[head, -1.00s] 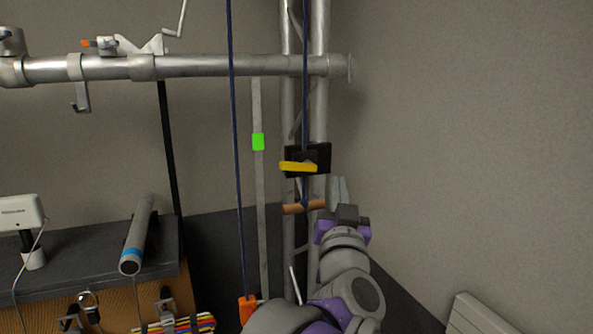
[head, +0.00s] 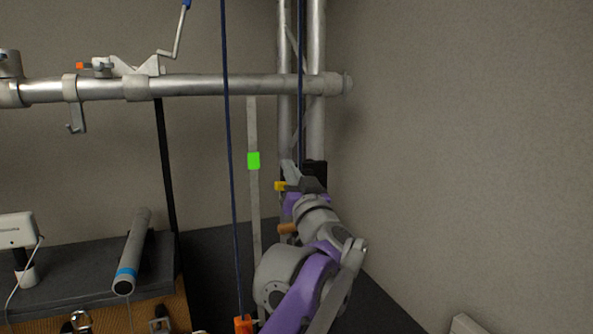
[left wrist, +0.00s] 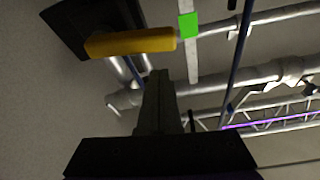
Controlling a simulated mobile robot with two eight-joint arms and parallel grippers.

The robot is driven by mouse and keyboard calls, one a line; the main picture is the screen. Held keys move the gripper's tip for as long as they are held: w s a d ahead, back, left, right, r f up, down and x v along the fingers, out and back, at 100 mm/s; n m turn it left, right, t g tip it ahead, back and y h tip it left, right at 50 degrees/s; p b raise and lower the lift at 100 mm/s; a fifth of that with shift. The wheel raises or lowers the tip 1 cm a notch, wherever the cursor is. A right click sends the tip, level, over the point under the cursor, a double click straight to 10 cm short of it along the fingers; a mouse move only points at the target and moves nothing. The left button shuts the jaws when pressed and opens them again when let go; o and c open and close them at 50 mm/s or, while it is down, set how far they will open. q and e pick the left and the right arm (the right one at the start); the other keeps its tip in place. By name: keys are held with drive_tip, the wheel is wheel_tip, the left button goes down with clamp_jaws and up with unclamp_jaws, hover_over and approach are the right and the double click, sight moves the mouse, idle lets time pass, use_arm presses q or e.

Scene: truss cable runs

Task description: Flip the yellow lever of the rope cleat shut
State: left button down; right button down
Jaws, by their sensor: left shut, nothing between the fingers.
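The yellow lever (head: 280,186) of the rope cleat shows only as a short end in the head view, partly hidden by my left gripper. The black cleat body (head: 316,172) is on the upright truss, mostly covered. In the left wrist view the lever (left wrist: 130,42) lies across the picture, beside the black cleat plate (left wrist: 70,22). My left gripper (head: 289,168) is shut and empty, in front of the cleat. Its closed fingers (left wrist: 158,78) point up just below the lever's right part; I cannot tell whether they touch it. My right gripper is not in view.
A dark blue rope (head: 301,80) runs down to the cleat. Another blue rope (head: 229,150) hangs left of it, beside a grey strip with a green marker (head: 253,160). A wooden handle (head: 287,228) sits below the cleat. A horizontal pipe (head: 200,86) crosses above.

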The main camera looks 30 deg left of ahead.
use_arm(q)
drive_tip(key=f, duration=0.1)
drive_tip(key=s+f, duration=0.1)
drive_tip(key=shift+a+f, duration=0.1)
drive_tip(key=shift+f, duration=0.2)
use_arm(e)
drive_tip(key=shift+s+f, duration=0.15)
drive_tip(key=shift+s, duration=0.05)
use_arm(q)
drive_tip(key=shift+w, duration=0.15)
